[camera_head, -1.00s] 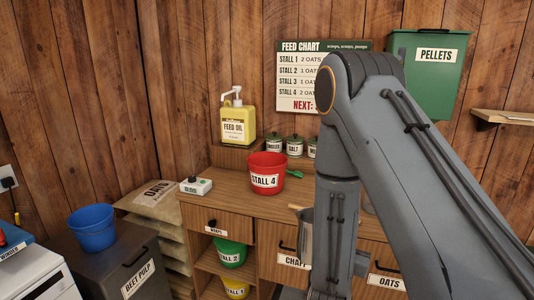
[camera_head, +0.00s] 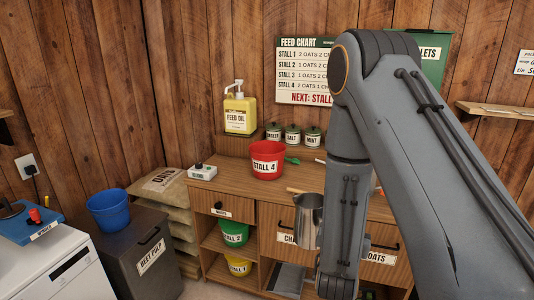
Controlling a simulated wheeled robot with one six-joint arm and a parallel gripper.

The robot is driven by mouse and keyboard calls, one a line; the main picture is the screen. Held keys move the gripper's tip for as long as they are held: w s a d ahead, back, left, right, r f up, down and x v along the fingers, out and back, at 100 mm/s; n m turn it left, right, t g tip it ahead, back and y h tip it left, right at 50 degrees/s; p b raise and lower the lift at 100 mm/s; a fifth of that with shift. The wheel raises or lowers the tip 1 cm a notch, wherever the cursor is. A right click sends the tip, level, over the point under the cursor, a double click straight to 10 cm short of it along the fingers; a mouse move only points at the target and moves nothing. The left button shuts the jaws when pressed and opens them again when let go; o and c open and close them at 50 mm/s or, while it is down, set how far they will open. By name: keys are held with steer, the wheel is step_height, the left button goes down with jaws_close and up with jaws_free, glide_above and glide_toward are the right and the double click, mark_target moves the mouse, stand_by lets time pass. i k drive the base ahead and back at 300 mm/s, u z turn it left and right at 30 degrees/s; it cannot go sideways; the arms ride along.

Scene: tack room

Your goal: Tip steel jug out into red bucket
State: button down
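The red bucket (camera_head: 267,160), labelled STALL 4, stands upright on the wooden counter, left of my arm. The steel jug (camera_head: 308,222) shows beside the left edge of my lower arm, in front of the counter's drawer fronts and roughly upright. My arm hides its right side, and its contents cannot be seen. My gripper is hidden behind my own arm, so I cannot see its fingers or whether they hold the jug.
A white device (camera_head: 203,172) sits left of the bucket and a green scoop (camera_head: 292,160) right of it. The yellow feed oil bottle (camera_head: 240,112) and small canisters (camera_head: 292,134) stand behind on a ledge. A blue bucket (camera_head: 109,212) is on the bin at left.

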mark_target(267, 157)
steer(key=k, duration=0.7)
steer(key=u, duration=1.4)
steer(key=i, duration=2.7)
steer(key=z, duration=2.3)
